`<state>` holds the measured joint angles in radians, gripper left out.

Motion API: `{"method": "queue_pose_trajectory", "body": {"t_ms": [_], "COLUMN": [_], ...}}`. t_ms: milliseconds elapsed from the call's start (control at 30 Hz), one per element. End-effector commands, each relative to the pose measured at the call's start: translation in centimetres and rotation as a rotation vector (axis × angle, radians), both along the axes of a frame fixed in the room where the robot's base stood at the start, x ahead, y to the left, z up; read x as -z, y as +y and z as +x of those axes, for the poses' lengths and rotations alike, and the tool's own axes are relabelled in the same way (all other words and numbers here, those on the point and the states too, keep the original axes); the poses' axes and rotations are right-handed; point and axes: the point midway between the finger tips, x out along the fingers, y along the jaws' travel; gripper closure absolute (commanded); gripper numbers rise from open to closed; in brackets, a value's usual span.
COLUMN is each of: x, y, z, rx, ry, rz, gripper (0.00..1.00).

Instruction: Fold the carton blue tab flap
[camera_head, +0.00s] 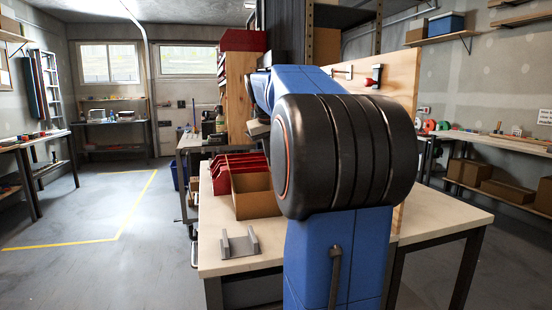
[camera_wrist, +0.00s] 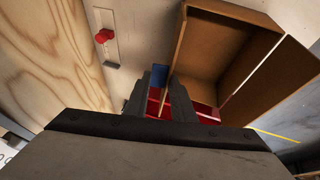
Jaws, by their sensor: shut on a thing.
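The open brown carton (camera_head: 257,203) stands on the pale-topped table, left of my arm in the head view. It also shows in the wrist view (camera_wrist: 225,52), with its open inside facing the camera. The blue tab (camera_wrist: 159,75) shows between and just past my fingertips, beside a thin brown flap edge seen nearly edge-on. My gripper (camera_wrist: 161,92) is shut on the blue tab flap. The exact contact is partly hidden by the dark fingers. In the head view my gripper is hidden behind my arm.
Red bins (camera_head: 232,164) stand right behind the carton. A grey bracket (camera_head: 240,244) lies on the table (camera_head: 215,262) in front. A wooden board (camera_head: 402,75) stands upright at the right, close to my arm; a red-knobbed fitting (camera_wrist: 104,36) shows nearby. Floor at left is free.

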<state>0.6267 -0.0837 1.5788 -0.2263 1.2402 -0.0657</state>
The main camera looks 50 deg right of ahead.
Motion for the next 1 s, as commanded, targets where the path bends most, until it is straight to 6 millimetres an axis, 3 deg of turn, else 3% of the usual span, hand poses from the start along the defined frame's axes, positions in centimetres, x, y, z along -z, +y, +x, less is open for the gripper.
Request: {"method": "queue_pose_trajectory", "body": {"t_ms": [367, 1000], "x": [0.5, 1.7], "y": [1.8, 3.1], "z": [1.3, 2.0], "rx": [-0.004, 0.001], "ry": [0.131, 0.133], "rz": [-0.199, -0.183], "gripper": [1.00, 1.00]}}
